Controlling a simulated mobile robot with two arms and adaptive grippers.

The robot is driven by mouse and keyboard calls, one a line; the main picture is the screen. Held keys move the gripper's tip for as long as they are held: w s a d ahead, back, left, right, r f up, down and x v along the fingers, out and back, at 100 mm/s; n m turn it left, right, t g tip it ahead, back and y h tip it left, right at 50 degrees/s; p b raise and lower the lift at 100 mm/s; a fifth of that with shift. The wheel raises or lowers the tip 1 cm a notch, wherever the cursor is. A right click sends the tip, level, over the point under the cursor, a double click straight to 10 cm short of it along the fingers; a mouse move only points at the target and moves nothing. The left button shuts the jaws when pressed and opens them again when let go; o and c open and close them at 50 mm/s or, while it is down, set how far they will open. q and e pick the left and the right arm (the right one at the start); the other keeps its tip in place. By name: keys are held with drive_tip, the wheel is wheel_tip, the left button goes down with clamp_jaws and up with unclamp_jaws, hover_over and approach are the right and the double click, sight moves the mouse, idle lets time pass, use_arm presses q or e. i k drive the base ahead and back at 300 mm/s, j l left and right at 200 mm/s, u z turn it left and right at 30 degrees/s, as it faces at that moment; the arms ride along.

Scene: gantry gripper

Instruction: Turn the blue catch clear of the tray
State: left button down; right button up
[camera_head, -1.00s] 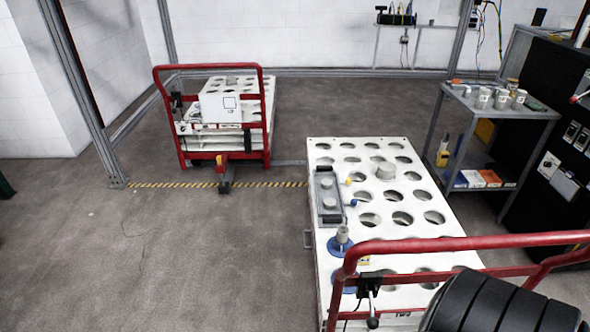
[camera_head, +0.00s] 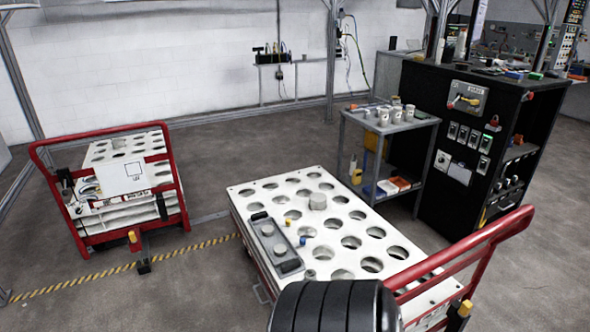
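A small blue catch (camera_head: 303,241) sits at the right long side of a narrow grey tray (camera_head: 291,266) on the white perforated cart top (camera_head: 242,193). A small yellow catch (camera_head: 289,221) sits farther back on the same side. I cannot tell from this distance whether the blue catch overlaps the tray's edge. Two round grey pieces show in the tray. Neither gripper is in view. A black ribbed part of my own body covers the near end of the cart top.
A grey cylinder (camera_head: 317,201) stands on the cart top. A red handrail (camera_head: 470,246) rises at its near right end. Another red-railed cart (camera_head: 112,182) stands left. A shelf cart (camera_head: 388,128) with cups and a black cabinet (camera_head: 452,128) stand behind right. Floor between the carts is open.

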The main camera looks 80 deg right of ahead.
sight(302, 241)
drive_tip(key=i+l+z, duration=0.1)
drive_tip(key=i+z, duration=0.6)
drive_tip(key=z, duration=0.15)
drive_tip(key=i+j+z, duration=0.15)
drive_tip(key=i+z, duration=0.25)
